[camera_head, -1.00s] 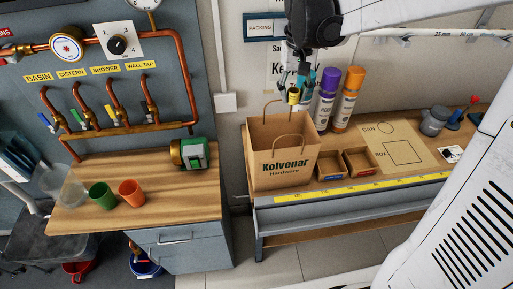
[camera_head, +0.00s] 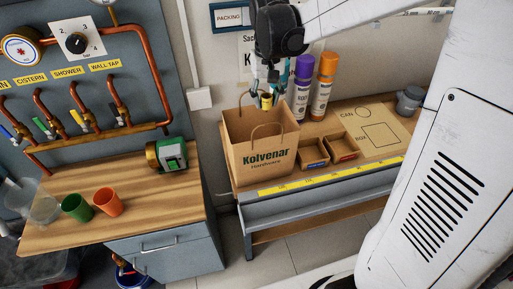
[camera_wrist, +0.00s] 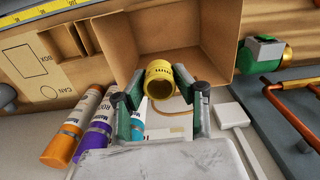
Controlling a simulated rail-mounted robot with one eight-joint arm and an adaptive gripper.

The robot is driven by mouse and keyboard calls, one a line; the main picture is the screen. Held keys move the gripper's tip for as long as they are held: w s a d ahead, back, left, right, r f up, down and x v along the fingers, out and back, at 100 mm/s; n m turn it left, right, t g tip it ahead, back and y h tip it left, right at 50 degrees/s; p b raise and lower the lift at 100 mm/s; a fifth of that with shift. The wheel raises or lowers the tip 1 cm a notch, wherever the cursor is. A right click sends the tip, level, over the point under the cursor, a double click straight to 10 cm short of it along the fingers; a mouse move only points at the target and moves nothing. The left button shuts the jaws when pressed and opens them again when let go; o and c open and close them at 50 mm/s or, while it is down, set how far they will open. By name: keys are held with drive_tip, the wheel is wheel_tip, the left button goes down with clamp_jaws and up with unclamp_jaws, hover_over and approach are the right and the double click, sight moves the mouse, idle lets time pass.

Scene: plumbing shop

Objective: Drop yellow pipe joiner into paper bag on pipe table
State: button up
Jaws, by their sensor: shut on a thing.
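The yellow pipe joiner (camera_wrist: 160,82) is a short hollow ring held between the fingers of my gripper (camera_wrist: 162,100) in the wrist view. In the head view my gripper (camera_head: 266,92) points down over the back part of the bag's opening, with the yellow joiner (camera_head: 266,101) at its tips. The paper bag (camera_head: 262,158) is brown, marked "Kolvenar Hardware", and stands upright and open on the pipe table (camera_head: 352,172). In the wrist view the open bag (camera_wrist: 217,40) lies beyond the joiner. Its two loop handles stand up near the gripper.
A purple-capped can (camera_head: 302,90) and an orange-capped can (camera_head: 322,88) stand right of the bag, close to my gripper. Two small cardboard trays (camera_head: 342,146) sit at the bag's right. A wooden counter with an orange cup (camera_head: 108,201) and a green cup (camera_head: 77,207) is at left.

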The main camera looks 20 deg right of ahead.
drive_tip(key=o, duration=0.9)
drive_tip(key=shift+r, duration=0.1)
wheel_tip(320, 180, up, 12)
drive_tip(key=shift+f, duration=0.1)
drive_tip(key=s+f+t+b, duration=0.2)
drive_tip(key=s+f+b, duration=0.2)
drive_tip(key=s+f, duration=0.1)
drive_tip(key=s+f+t+b, duration=0.2)
drive_tip(key=s+f+b, duration=0.1)
drive_tip(key=s+f, duration=0.3)
drive_tip(key=s+f+t+b, duration=0.3)
drive_tip(key=s+f, duration=0.3)
drive_tip(key=s, duration=0.3)
drive_tip(key=shift+s+f+b, duration=0.2)
drive_tip(key=shift+b, duration=0.65)
